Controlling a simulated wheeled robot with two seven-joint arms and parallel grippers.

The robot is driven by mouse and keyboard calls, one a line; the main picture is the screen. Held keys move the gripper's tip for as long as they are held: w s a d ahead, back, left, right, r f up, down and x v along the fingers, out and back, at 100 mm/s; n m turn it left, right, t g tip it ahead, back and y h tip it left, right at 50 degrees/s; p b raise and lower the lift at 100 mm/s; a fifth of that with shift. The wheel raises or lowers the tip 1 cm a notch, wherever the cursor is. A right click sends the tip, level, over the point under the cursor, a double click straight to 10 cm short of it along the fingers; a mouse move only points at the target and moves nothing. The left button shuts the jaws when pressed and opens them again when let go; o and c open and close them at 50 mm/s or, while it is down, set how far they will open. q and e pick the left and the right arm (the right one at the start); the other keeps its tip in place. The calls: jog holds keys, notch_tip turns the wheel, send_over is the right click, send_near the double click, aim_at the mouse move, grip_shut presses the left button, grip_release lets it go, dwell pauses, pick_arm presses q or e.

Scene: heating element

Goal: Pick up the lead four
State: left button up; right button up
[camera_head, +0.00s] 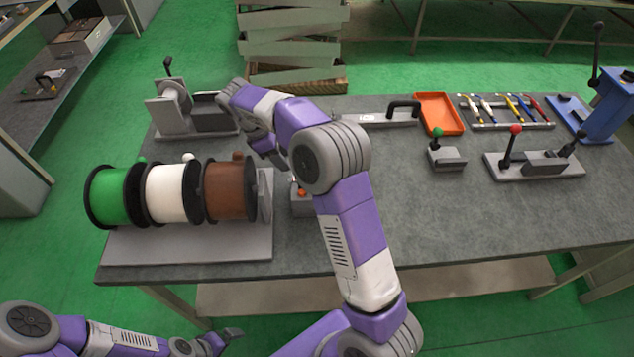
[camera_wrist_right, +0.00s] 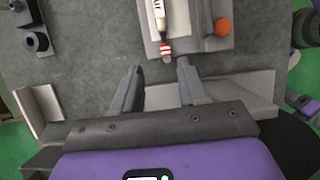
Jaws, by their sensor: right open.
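No part carries a readable label, so I cannot tell for sure which is lead four. In the right wrist view, a slim white piece with a red-and-white banded end (camera_wrist_right: 166,48) lies in a pale grey fixture (camera_wrist_right: 204,42) beside an orange knob (camera_wrist_right: 222,27). My right gripper (camera_wrist_right: 158,70) is open and empty, with the banded end just beyond its fingertips. In the head view the right gripper (camera_head: 272,152) is over the table behind the brown spool, and my arm hides most of the fixture. My left gripper (camera_head: 228,337) is low at the bottom left, off the table.
Green (camera_head: 118,196), white (camera_head: 166,193) and brown (camera_head: 230,190) spools stand on a grey base (camera_head: 190,248) at the front left. An orange tray (camera_head: 438,114), a rack of coloured tools (camera_head: 507,112) and lever fixtures (camera_head: 533,163) stand right. The front right tabletop is clear.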

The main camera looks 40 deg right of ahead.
jog(key=b+x, duration=0.1)
jog(key=x, duration=0.2)
jog(key=s+b+x, duration=0.1)
jog(key=x, duration=0.2)
jog(key=shift+s+d+f, duration=0.1)
jog(key=shift+f, duration=0.05)
jog(key=shift+d+f+b, duration=0.15)
jog(key=shift+f+b, duration=0.15)
jog(key=shift+f, duration=0.1)
grip_shut()
